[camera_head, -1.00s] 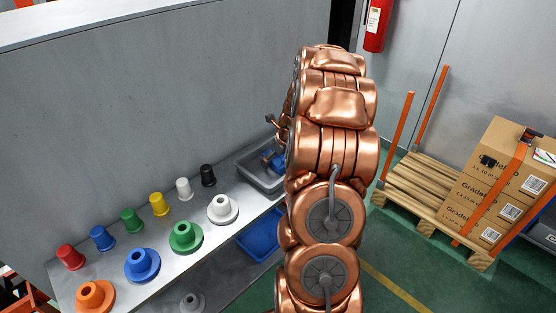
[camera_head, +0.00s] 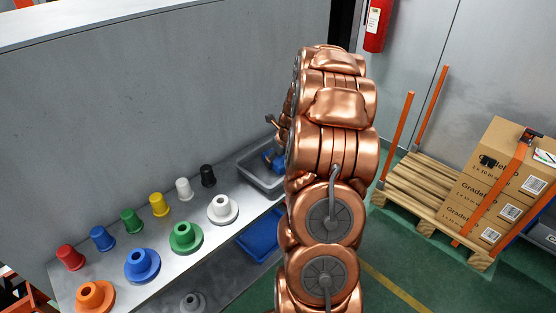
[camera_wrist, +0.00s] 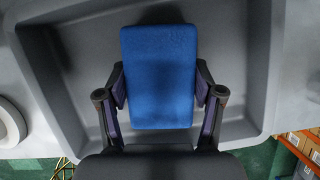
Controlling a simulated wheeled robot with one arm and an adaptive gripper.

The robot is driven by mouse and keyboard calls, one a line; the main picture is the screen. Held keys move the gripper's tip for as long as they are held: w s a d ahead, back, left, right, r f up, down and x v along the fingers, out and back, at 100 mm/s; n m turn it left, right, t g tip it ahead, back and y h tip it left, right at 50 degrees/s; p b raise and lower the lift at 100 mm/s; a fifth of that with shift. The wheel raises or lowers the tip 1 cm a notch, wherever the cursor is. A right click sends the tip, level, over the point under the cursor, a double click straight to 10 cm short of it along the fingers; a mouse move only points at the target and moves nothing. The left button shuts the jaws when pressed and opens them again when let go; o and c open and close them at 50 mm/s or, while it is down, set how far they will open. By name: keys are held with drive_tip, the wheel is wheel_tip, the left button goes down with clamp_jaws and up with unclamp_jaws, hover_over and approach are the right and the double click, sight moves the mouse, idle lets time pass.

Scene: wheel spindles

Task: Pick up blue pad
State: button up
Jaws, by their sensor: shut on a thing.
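The blue pad (camera_wrist: 159,75) is a rectangular block in the middle of the wrist view. My gripper (camera_wrist: 160,95) is shut on it, with one finger against each long side. The pad is over or inside a grey bin (camera_wrist: 262,60); I cannot tell whether it touches the bin's floor. In the head view the grey bin (camera_head: 252,182) stands at the right end of the shelf, and a bit of blue (camera_head: 272,160) shows beside my arm. My arm hides most of the gripper there.
A shelf (camera_head: 205,262) holds coloured spindles, including a white flanged one (camera_head: 222,209) and a black one (camera_head: 208,175) near the bin. A blue bin (camera_head: 262,236) sits lower. A pallet with boxes (camera_head: 500,185) stands at right. A grey wall (camera_head: 160,110) rises behind the shelf.

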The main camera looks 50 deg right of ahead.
drive_tip(key=shift+r+b, duration=0.15)
drive_tip(key=shift+b, duration=0.3)
wheel_tip(320, 180, up, 10)
drive_tip(key=shift+r+b, duration=0.15)
drive_tip(key=shift+b, duration=0.8)
